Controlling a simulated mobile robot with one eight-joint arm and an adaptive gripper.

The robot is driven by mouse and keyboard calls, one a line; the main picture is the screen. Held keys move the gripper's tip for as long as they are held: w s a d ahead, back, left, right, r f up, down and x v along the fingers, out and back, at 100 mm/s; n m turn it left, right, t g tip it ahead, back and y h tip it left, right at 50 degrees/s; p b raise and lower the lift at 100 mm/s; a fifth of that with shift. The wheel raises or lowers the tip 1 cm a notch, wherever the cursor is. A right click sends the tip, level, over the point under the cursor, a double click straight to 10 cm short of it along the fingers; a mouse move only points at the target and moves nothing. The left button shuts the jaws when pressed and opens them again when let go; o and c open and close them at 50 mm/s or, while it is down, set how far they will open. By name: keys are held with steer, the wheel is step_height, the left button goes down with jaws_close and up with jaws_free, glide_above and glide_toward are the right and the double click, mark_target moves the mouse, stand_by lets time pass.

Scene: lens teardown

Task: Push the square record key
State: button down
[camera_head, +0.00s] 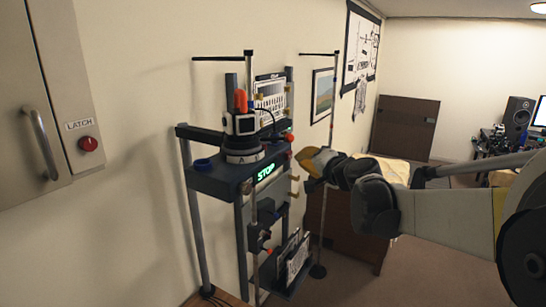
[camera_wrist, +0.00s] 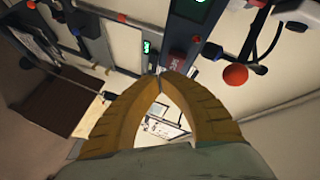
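My gripper (camera_wrist: 160,75) is shut, its two yellow-orange fingertips meeting with nothing between them. In the head view my gripper (camera_head: 305,160) is at the right side of the dark stand (camera_head: 215,180), close to its shelf edge. In the wrist view a small dark-red block with faint lettering (camera_wrist: 178,59), possibly the record key, sits on a dark panel just beyond the fingertips. Whether the tips touch it I cannot tell. In the head view I cannot make out this block.
An orange-red ball (camera_wrist: 236,75) on a rod sticks out right of the fingers. A small green display (camera_wrist: 147,46) is to their upper left. A wall cabinet with a red latch button (camera_head: 88,144) is at left. Thin poles (camera_head: 333,100) stand near the arm.

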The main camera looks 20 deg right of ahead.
steer(key=shift+w+a, duration=0.2)
steer(key=shift+w, duration=0.1)
steer(key=shift+w+a, duration=0.3)
steer(key=shift+w, duration=0.05)
stand_by(0.7)
steer(key=shift+s, duration=0.1)
steer(key=shift+s+d, duration=0.6)
steer(key=shift+s, duration=0.05)
steer(key=s+d, duration=0.3)
steer(key=s, duration=0.1)
steer(key=shift+s+d, duration=0.35)
steer(key=shift+s, duration=0.05)
steer(key=shift+a+f, duration=0.1)
